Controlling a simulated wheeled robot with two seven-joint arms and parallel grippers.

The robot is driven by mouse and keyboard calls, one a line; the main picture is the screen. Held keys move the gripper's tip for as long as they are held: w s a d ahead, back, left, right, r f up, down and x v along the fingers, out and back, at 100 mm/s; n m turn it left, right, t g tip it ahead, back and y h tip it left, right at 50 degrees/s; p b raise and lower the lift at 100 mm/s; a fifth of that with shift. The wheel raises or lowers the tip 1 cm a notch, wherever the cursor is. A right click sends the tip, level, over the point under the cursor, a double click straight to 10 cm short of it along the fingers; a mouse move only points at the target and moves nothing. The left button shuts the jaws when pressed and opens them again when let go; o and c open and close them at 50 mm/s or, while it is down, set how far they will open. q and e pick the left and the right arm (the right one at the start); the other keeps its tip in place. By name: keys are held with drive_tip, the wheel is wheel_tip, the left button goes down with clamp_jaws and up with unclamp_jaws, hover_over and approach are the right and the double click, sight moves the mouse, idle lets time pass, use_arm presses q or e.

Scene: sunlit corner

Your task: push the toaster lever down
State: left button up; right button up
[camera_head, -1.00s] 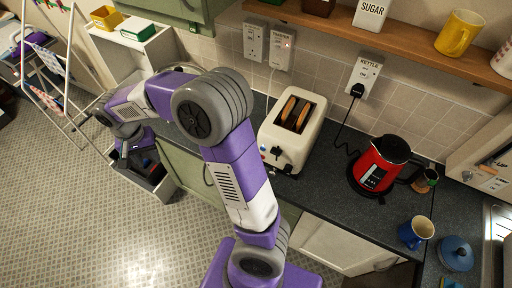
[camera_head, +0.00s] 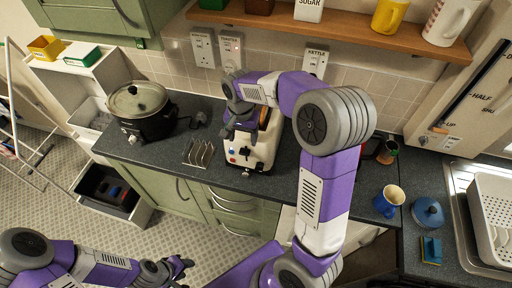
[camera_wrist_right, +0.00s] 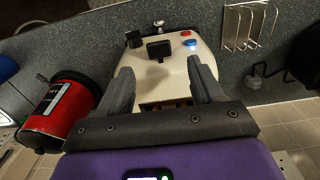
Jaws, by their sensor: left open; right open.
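The cream toaster (camera_head: 264,152) stands on the dark worktop, partly hidden by my right arm. In the right wrist view the toaster (camera_wrist_right: 182,68) shows its control end, with a black lever (camera_wrist_right: 158,49), a black knob, a red button and a blue button. My right gripper (camera_head: 238,130) is over the toaster's control end. In its wrist view the right gripper (camera_wrist_right: 163,78) is open and empty, its fingers spread over the toaster body either side of the lever's line. The lever lies beyond the fingertips, with no visible contact. My left gripper (camera_head: 186,268) is open and empty, low over the floor.
A metal toast rack (camera_head: 198,153) and a black slow cooker (camera_head: 140,108) stand left of the toaster. A blue mug (camera_head: 388,200) stands right. A shelf (camera_head: 340,32) runs above.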

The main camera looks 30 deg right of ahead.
sight(244, 151)
wheel_tip(244, 151, down, 7)
drive_tip(key=shift+d+r, duration=0.1)
drive_tip(key=shift+r, duration=0.1)
clamp_jaws()
idle(0.4)
